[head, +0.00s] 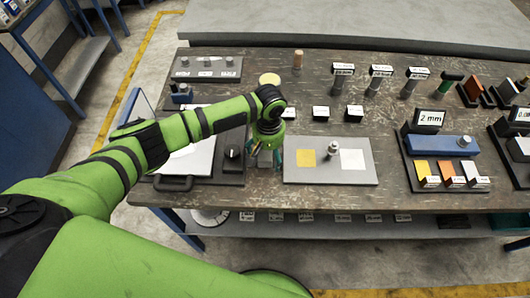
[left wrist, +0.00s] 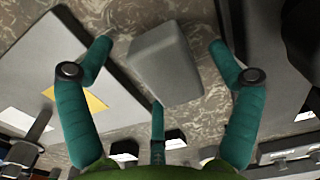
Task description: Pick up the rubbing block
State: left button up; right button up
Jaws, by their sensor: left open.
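A plain grey block (left wrist: 165,63) with tapered sides, which looks like the rubbing block, stands on the worn bench top (head: 300,202) in the left wrist view. My left gripper (head: 264,157) points down at the bench, between the dark panel and the grey plate. In the left wrist view its teal fingers (left wrist: 157,62) are open, one on each side of the block and a third below it in the picture. I see gaps between the side fingers and the block. In the head view the gripper hides the block. My right gripper is not in view.
A grey plate (head: 323,177) with a yellow square, a white square and a small metal weight lies just right of the gripper. A dark panel with a knob (head: 233,154) lies left. Small labelled blocks (head: 320,113) stand behind. Gauge blocks and trays fill the right.

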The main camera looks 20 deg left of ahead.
pick_arm(q)
jog(key=c, duration=1.4)
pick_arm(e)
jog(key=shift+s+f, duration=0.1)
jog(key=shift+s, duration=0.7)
pick_arm(q)
jog(key=shift+r, duration=0.15)
